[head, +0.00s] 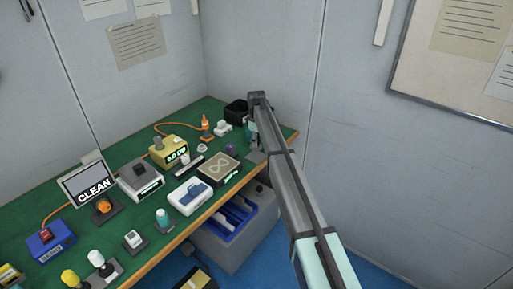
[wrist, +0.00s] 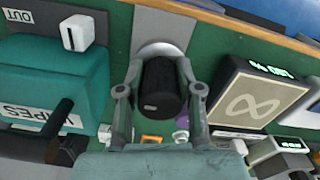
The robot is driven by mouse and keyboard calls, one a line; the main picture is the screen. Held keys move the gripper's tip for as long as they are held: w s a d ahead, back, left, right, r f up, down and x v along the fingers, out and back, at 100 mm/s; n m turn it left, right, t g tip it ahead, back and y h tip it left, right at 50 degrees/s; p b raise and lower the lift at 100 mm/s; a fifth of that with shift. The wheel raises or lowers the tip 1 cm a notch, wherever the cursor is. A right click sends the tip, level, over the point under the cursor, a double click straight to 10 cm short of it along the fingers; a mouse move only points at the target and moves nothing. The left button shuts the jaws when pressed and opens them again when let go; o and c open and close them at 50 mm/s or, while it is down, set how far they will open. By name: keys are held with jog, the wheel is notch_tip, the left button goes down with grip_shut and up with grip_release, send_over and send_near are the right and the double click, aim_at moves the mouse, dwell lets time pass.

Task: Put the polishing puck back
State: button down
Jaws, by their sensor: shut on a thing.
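My gripper (wrist: 160,70) is shut on the polishing puck, a dark cylinder (wrist: 159,95) between its two fingers in the wrist view. A pale round disc (wrist: 160,48) shows at the puck's far end, over a grey plate (wrist: 165,24). I cannot tell whether the disc is part of the puck or a seat on the plate, nor whether the puck touches the plate. In the head view my arm hides the gripper and puck; part of a grey plate (head: 256,157) shows beside the arm near the bench's right end.
A teal wipes box (wrist: 55,75) stands left of my gripper in the wrist view. A box with an infinity sign (wrist: 255,95) stands to the right. The green bench (head: 120,150) carries several devices. Its wooden front edge (head: 185,235) is close to the plate; drawers (head: 235,215) are below.

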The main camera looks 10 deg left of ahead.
jog(key=shift+f+p, duration=0.65)
jog(key=shift+f, duration=1.8)
jog(key=shift+f, duration=0.2)
jog(key=c, duration=0.8)
grip_release()
jog(key=shift+o, duration=0.2)
